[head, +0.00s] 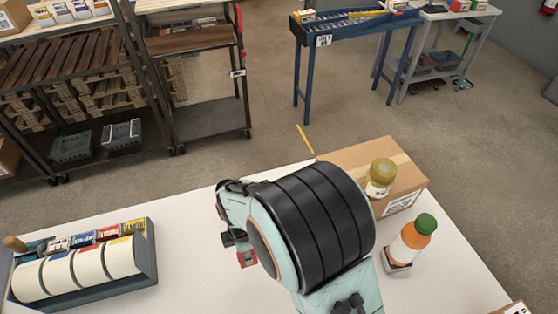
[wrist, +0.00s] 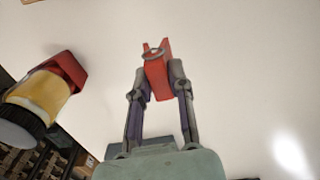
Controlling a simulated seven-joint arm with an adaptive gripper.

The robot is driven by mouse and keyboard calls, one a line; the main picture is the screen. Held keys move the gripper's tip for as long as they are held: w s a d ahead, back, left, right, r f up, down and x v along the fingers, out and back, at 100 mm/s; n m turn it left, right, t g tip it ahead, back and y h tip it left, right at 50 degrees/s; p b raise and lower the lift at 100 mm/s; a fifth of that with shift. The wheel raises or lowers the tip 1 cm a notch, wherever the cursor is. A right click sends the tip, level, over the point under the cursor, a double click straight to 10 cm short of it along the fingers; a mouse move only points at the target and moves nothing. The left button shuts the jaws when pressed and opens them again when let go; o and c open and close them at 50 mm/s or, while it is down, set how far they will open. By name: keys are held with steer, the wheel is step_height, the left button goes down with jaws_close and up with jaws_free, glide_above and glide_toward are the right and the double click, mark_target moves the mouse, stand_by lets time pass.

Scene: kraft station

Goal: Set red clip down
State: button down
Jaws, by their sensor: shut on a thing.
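The red clip (wrist: 156,75) is held between the fingertips of my gripper (wrist: 160,88) in the wrist view. White table surface fills the view behind it; I cannot tell whether the clip touches the table.
An orange bottle with a green cap (head: 412,240) stands to the right. A rack of label rolls (head: 90,268) sits at the left.

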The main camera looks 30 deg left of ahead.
steer(key=shift+w+a+f, duration=0.35)
steer(key=shift+a+f, duration=0.2)
steer(key=shift+f, duration=0.25)
steer(key=shift+w+a+f, duration=0.1)
steer(key=shift+f, duration=0.8)
steer(key=shift+w+a+f, duration=0.1)
steer(key=shift+f, duration=0.8)
steer(key=shift+f, duration=0.15)
steer(key=c, duration=1)
jaws_free()
steer(key=shift+c, duration=0.2)
